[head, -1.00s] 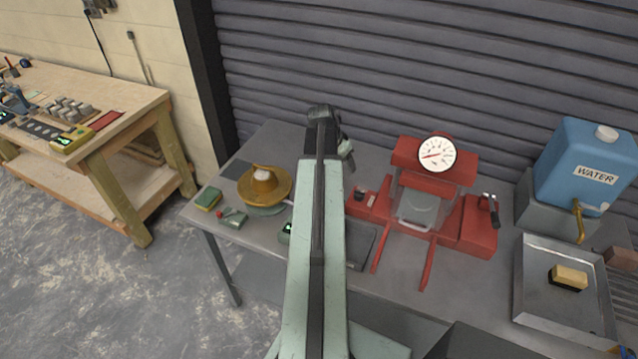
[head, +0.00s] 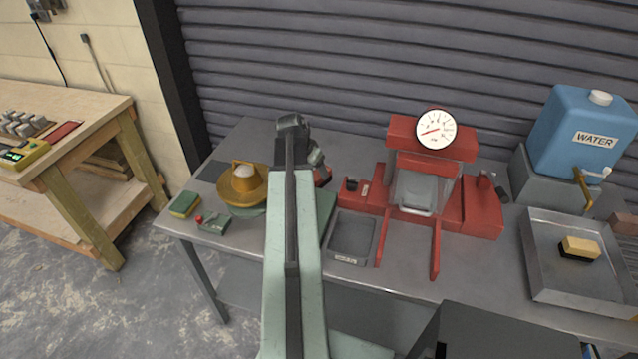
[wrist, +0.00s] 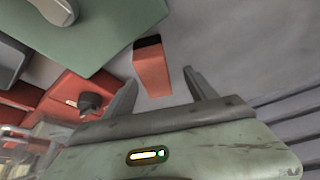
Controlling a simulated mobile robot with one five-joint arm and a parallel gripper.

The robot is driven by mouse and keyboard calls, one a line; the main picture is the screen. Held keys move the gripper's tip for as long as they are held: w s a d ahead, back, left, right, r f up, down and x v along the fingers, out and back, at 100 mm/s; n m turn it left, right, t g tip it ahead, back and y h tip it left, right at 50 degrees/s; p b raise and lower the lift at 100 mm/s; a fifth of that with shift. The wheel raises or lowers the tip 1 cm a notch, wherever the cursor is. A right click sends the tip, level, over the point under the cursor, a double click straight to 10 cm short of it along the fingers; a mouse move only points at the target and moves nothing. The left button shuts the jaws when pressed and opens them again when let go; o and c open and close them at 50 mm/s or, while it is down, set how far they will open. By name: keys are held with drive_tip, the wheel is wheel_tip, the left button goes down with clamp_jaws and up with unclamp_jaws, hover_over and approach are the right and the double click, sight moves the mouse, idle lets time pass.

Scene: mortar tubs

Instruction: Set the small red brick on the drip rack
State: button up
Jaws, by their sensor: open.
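The small red brick (wrist: 152,66) lies on the grey bench beside a green board in the wrist view, one end dark. It lies beyond my open gripper (wrist: 160,82), roughly in line with the gap between the two fingers, apart from them. In the head view a bit of red, likely the brick (head: 323,177), shows beside my gripper (head: 316,157), mostly hidden by my arm. I cannot make out the drip rack clearly; the right edge of the head view cuts off the area beyond the metal tray.
A red press with a gauge (head: 437,130) stands mid-bench. At right are a metal tray (head: 538,283) with a sponge (head: 580,248), a blue water tank (head: 583,135) and a brownish brick (head: 624,223). A yellow dish (head: 243,187) stands left.

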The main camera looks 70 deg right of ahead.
sight(318, 173)
drive_tip(key=b+x, duration=0.2)
drive_tip(key=a+b+x, duration=0.1)
drive_tip(key=b+x, duration=0.1)
drive_tip(key=shift+s+d+f, duration=0.15)
drive_tip(key=shift+s+f, duration=0.15)
drive_tip(key=shift+f, duration=0.2)
drive_tip(key=shift+d+f+b, duration=0.2)
drive_tip(key=shift+f+b, duration=0.1)
drive_tip(key=shift+b, duration=0.25)
drive_tip(key=shift+s+r, duration=0.1)
drive_tip(key=shift+r, duration=0.1)
clamp_jaws()
